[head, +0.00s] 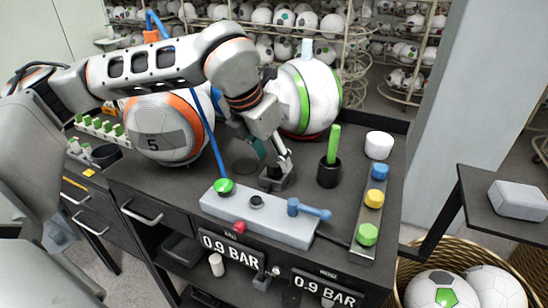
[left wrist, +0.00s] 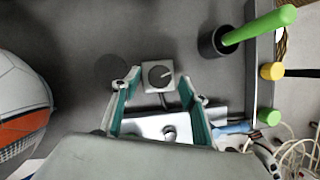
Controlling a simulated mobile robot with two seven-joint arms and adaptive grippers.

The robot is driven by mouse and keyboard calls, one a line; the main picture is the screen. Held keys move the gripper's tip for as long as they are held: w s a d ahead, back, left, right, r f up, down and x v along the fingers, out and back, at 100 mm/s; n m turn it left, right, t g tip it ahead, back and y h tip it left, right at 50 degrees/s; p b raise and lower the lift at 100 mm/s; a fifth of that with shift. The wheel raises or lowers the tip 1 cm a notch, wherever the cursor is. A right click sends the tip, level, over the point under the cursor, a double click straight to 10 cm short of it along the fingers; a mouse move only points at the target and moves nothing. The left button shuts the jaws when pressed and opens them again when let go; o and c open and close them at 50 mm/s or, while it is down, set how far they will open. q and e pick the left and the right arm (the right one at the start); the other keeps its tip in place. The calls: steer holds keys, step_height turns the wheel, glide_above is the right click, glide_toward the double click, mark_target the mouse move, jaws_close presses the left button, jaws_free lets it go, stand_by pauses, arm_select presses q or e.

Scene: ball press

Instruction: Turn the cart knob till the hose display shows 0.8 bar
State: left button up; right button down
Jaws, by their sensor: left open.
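The cart knob (left wrist: 159,76) is a round dark dial with a light pointer line on a square grey box in the left wrist view. In the head view its box (head: 276,182) stands on the dark cart top, partly hidden by my left gripper (head: 274,155). In the left wrist view my left gripper (left wrist: 160,93) is open, its teal-lined fingers spread either side of the knob's near side, not closed on it. The hose display (head: 325,291), the right-hand one on the cart front, reads 0.9 BAR. My right gripper is not in view.
A grey panel (head: 258,222) with a blue lever (head: 308,209) lies in front of the knob box. A green-handled tool stands in a black cup (head: 328,173) to the right. Balls flank my arm. Another display (head: 231,248) also reads 0.9 BAR.

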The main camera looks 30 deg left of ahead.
arm_select(q)
steer(key=shift+x, duration=0.8)
steer(key=c, duration=1.1)
steer(key=shift+d+n+y+b, duration=0.1)
steer(key=shift+n+y+b, duration=0.3)
steer(key=shift+n+b, duration=0.75)
steer(key=shift+n+y+b, duration=0.35)
steer(key=shift+n+y, duration=0.05)
steer(key=shift+n, duration=0.65)
steer(key=shift+r+n+y, duration=0.1)
steer(key=shift+n+y, duration=0.2)
steer(key=shift+n, duration=0.4)
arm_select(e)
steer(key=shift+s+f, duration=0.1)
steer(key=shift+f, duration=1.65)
arm_select(q)
steer(key=o, duration=1.1)
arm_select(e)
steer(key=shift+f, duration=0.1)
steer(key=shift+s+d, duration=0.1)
